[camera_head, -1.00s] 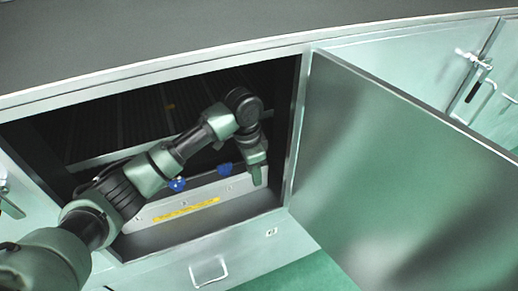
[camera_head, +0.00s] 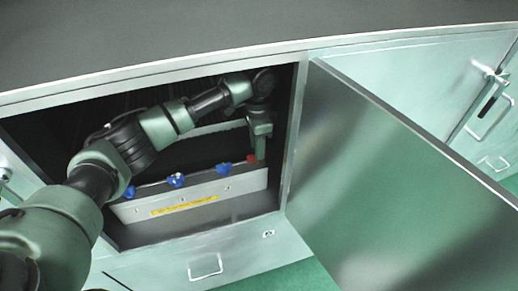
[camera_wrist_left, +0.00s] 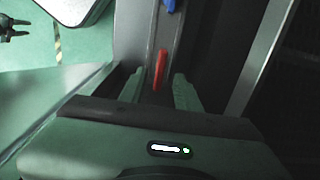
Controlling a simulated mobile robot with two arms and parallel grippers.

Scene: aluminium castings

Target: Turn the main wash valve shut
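A red valve handle (camera_head: 251,159) sits at the right end of a grey panel (camera_head: 240,187) inside the open cabinet. In the left wrist view the red handle (camera_wrist_left: 160,70) is a narrow upright bar. My left gripper (camera_head: 258,156) reaches into the cabinet and points down at the handle, covering part of it. In the left wrist view its two green fingers (camera_wrist_left: 158,84) are apart, one on each side of the handle's near end, with gaps visible. Whether the fingers reach the handle's depth is unclear.
Blue valve handles (camera_head: 176,180) line the panel left of the red one; a yellow label (camera_head: 184,206) is below. The cabinet door (camera_head: 400,170) stands open on the right. The cabinet frame (camera_head: 293,130) is close to the gripper's right. A dark worktop (camera_head: 250,30) lies above.

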